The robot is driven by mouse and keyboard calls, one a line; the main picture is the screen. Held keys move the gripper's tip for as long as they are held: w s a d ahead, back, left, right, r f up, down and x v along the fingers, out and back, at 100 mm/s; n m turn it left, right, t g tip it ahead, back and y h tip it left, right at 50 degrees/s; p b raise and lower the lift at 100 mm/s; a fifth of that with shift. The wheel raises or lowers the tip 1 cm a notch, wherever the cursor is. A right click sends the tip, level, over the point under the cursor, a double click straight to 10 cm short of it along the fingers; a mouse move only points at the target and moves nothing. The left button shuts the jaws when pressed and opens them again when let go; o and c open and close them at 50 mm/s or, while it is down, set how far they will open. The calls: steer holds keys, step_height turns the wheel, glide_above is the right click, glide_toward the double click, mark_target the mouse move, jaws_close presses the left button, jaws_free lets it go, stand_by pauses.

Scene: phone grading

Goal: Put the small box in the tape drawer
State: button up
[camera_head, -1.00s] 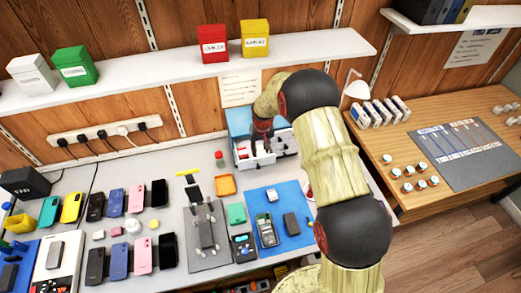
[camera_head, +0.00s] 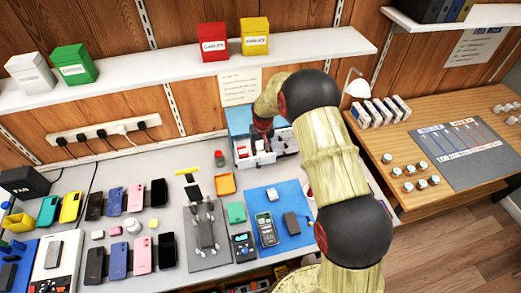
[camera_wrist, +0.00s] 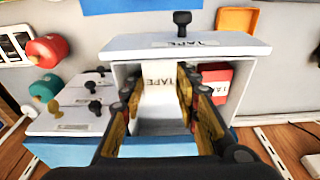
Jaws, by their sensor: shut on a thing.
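The tape drawer (camera_wrist: 235,47) is pulled open; its white front has a TAPE label and a black knob. My gripper (camera_wrist: 160,92) is over and partly within the drawer opening, its fingers on either side of a small white box (camera_wrist: 160,88) that also shows a TAPE label. The fingers appear closed on its sides; its lower end is hard to make out. A red box (camera_wrist: 218,80) lies in the drawer, just right of the right finger. In the head view my gripper (camera_head: 262,130) is above the open drawer (camera_head: 262,158), and the held box is hidden.
Shut drawer fronts with knobs (camera_wrist: 70,118) are beside the open one. A red-topped jar (camera_head: 219,157) and an orange tray (camera_head: 225,183) stand near the drawer unit. Phones and a blue mat (camera_head: 290,238) crowd the front bench. A shelf (camera_head: 180,66) runs above.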

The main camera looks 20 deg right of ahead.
steer(key=shift+f, duration=0.1)
stand_by(0.3)
steer(key=o, duration=1)
steer(key=shift+o, duration=0.2)
steer(key=o, duration=0.4)
steer(key=shift+c, duration=0.2)
steer(key=shift+r, duration=0.8)
steer(key=shift+r+p, duration=1.6)
steer(key=shift+r, duration=1.75)
